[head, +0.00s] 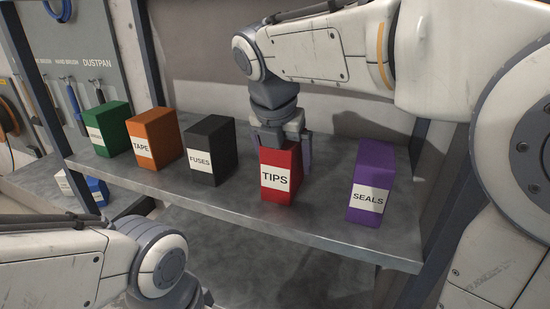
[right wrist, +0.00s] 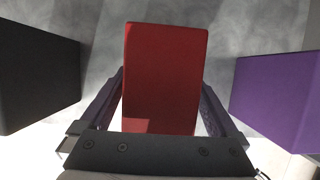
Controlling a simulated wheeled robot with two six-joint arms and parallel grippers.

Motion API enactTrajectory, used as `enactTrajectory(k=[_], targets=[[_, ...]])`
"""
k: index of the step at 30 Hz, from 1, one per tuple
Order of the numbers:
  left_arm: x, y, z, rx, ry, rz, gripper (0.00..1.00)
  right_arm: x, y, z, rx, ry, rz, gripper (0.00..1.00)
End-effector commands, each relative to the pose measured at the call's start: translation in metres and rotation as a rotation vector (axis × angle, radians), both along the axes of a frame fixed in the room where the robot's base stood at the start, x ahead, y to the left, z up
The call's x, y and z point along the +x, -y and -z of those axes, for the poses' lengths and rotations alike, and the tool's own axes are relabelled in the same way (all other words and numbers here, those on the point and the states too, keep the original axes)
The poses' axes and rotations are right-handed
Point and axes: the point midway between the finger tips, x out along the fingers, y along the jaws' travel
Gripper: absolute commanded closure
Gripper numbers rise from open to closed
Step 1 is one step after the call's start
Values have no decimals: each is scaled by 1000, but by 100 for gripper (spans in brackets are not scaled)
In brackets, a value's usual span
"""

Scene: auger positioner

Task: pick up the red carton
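The red carton (head: 281,174), with a white TIPS label, stands upright on the grey shelf between the FUSES and SEALS cartons. My right gripper (head: 281,155) points down over it, with one finger on each side of its upper part. In the right wrist view the red carton (right wrist: 163,75) lies between the two fingers of my right gripper (right wrist: 163,95). The fingers are very close to its sides, but I cannot tell whether they touch it. My left arm shows at the lower left of the head view, and its gripper is out of view.
The shelf (head: 330,232) also holds a black FUSES carton (head: 211,150) to the left and a purple SEALS carton (head: 370,182) to the right. Further left stand an orange TAPE carton (head: 154,138) and a green carton (head: 108,128). Bare shelf separates the red carton from its neighbours.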

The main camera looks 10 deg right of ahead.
Motion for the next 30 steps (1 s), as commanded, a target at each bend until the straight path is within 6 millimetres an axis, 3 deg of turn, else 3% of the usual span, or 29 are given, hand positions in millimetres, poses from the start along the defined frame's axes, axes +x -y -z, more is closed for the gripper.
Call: enactTrajectory(k=[1, 6, 7, 18, 27, 30], targets=[[0, 0, 0, 0, 0, 0, 0, 0, 0, 0, 0, 0, 0, 27], [0, 0, 0, 0, 0, 0, 0, 0, 0, 0, 0, 0, 0, 92], [0, 0, 0, 0, 0, 0, 0, 0, 0, -1, 0, 1, 0, 98], [0, 0, 2, 0, 0, 0, 0, 1, 0, -6, 1, 3, -1, 98], [0, 0, 9, 0, 0, -2, 0, 1, 0, -37, 1, 6, -1, 98], [0, 0, 21, 0, 0, -3, 0, -19, -15, -32, 2, 4, -10, 98]])
